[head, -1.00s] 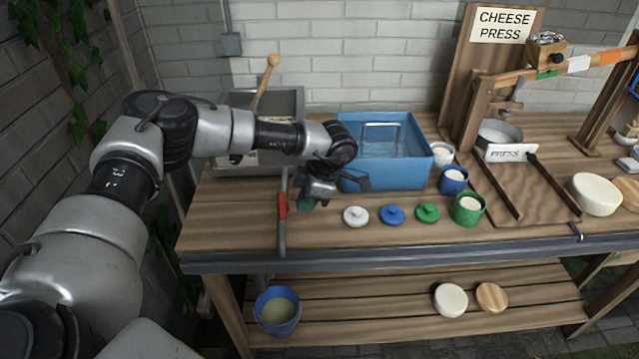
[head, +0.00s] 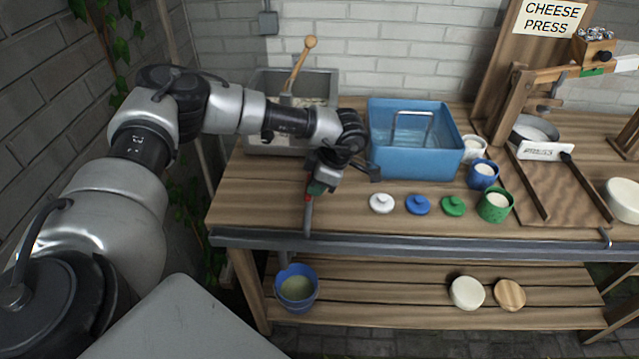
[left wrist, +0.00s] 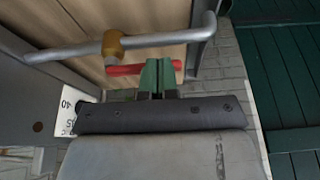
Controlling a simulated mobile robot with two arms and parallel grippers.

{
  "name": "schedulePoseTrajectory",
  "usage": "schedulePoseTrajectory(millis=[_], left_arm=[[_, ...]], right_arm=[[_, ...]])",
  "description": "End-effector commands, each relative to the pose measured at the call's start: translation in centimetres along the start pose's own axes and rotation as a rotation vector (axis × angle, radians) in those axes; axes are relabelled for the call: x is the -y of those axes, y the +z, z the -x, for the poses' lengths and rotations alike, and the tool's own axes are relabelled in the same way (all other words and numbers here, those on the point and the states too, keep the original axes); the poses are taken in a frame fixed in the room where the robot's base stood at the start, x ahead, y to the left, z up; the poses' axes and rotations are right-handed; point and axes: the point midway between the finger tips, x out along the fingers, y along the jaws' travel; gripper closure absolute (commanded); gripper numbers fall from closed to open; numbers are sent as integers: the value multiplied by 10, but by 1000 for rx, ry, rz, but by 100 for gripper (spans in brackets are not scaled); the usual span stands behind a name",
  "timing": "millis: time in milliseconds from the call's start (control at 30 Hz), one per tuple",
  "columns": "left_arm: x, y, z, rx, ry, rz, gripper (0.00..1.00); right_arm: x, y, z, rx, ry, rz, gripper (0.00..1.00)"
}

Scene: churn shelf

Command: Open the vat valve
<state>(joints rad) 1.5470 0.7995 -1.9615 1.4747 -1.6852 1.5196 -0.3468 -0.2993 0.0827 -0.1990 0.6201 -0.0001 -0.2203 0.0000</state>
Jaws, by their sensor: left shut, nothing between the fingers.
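The vat is a grey metal tub (head: 335,90) at the back left of the bench. A grey outlet pipe (head: 308,222) runs toward the bench's front edge. In the left wrist view, the pipe (left wrist: 70,50) carries a brass valve collar (left wrist: 113,45) and a red lever (left wrist: 125,70). The lever lies roughly along the pipe. My left gripper (head: 316,188) is over the pipe and hides most of the lever in the head view. In the left wrist view its green fingertips (left wrist: 158,68) are shut and empty, overlapping the lever's free end; contact is unclear. My right gripper is out of view.
A blue bucket (head: 297,287) stands on the lower shelf under the pipe end. A blue basin (head: 405,165) is right of the vat, with lids (head: 418,205) and cups (head: 495,206) in front. The cheese press (head: 545,152) is further right.

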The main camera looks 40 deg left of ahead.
Motion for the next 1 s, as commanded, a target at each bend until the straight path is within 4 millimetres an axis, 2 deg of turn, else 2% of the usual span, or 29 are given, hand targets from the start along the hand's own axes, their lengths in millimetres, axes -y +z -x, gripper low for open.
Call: schedulePoseTrajectory(millis=[233,433,700,833,1000], left_arm=[[1,6,2,1,0,1,100],[5,32,11,1,-2,1,100],[3,29,75,3,1,5,100],[2,29,96,3,0,5,100],[2,28,109,1,-1,5,100]], right_arm=[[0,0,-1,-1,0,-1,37],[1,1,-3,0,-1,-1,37],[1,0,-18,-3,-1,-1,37],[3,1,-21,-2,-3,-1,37],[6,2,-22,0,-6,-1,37]])
